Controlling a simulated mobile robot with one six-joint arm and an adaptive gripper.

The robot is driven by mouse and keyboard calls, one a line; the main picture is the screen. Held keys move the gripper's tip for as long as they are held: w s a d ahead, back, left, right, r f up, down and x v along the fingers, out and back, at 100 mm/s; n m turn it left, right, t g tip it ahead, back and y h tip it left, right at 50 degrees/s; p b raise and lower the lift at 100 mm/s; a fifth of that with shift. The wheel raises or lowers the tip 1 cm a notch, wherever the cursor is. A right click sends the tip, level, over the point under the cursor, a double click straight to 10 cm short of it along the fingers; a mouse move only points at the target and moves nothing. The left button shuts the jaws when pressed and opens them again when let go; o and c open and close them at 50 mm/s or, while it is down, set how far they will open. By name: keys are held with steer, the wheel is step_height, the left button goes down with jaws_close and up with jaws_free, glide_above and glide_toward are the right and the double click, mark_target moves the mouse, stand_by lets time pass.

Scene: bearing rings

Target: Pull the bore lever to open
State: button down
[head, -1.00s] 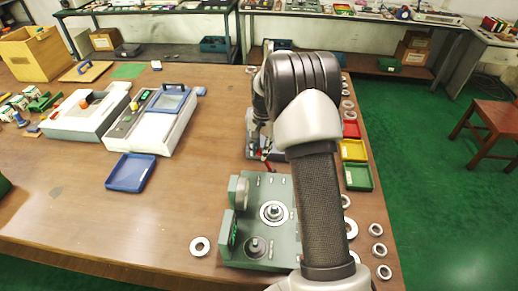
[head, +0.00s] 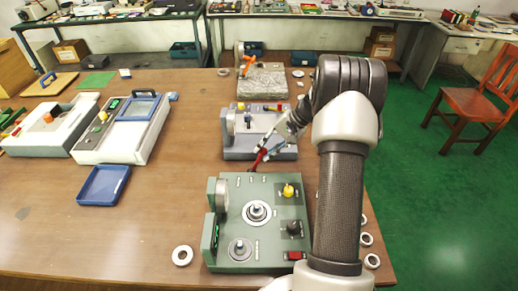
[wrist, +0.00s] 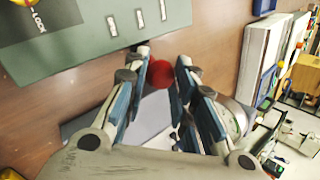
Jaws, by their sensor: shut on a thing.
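A red ball knob (head: 259,159) stands at the back edge of the green gauge box (head: 276,215), on what looks like a short dark lever. In the wrist view the red knob (wrist: 160,74) sits between my two fingertips. My gripper (head: 264,152) reaches in from the upper right and is shut on this knob, its pads against both sides. The fingers hide part of the knob, and most of the lever is hidden. The green box also shows in the wrist view (wrist: 90,35) with pale label plates along its edge.
A grey box (head: 235,145) stands just behind the green one, close to my gripper. A stone-textured box (head: 262,82) is farther back. A blue tray (head: 103,186) and white instruments (head: 130,130) are at left. A loose ring (head: 182,255) lies by the green box.

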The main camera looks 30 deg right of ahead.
steer(key=shift+s+d+f, duration=0.5)
steer(key=shift+d+f, duration=0.05)
steer(key=shift+d, duration=0.05)
steer(key=shift+s+f, duration=0.1)
steer(key=shift+f, duration=0.05)
steer(key=c, duration=1.3)
jaws_free()
steer(key=shift+d, duration=0.15)
steer(key=shift+r, duration=0.2)
steer(key=v, duration=1.2)
